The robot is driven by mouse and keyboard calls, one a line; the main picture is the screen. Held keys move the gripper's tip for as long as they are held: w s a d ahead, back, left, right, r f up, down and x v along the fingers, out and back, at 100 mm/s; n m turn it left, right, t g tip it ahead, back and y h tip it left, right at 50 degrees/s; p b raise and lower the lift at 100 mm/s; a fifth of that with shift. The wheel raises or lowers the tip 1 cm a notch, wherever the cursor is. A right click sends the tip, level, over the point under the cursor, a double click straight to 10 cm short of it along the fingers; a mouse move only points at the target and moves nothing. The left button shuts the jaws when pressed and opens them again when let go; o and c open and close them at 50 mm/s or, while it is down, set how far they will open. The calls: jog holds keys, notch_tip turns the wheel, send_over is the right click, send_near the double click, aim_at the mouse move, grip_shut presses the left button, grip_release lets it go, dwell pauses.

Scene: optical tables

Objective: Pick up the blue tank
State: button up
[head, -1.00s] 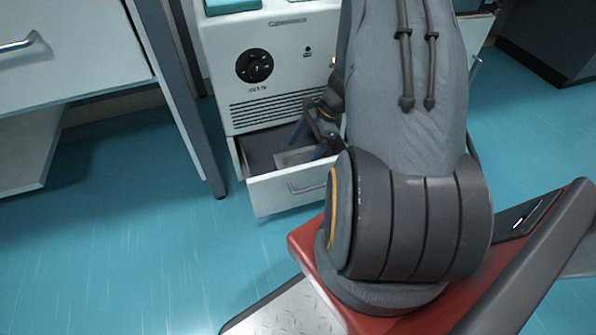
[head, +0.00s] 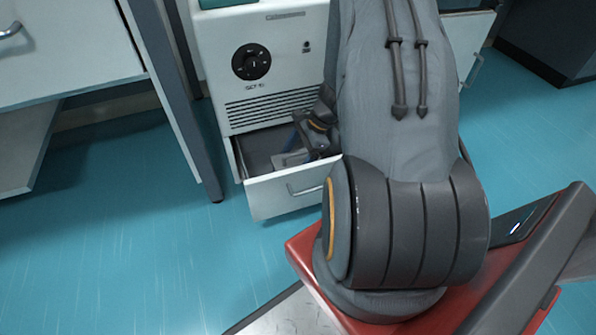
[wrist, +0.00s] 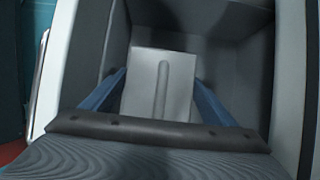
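No plainly blue tank shows. A pale grey block (wrist: 160,85) with a rounded groove down its face lies in the open drawer in the wrist view. In the head view a small pale part of it (head: 291,158) shows inside the drawer. My gripper (wrist: 160,78) has blue fingers, spread apart, one on each side of the block. I cannot tell whether they touch it. In the head view my gripper (head: 306,140) reaches down into the drawer, partly hidden by my arm.
The open drawer (head: 295,190) sits at the bottom of a white cabinet (head: 215,60) with a black dial. Its walls stand close around my gripper. A teal thing, cut off by the frame, is on the cabinet top. A table leg (head: 185,130) stands to the left.

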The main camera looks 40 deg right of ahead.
jog(key=c, duration=0.6)
jog(key=shift+c, duration=0.2)
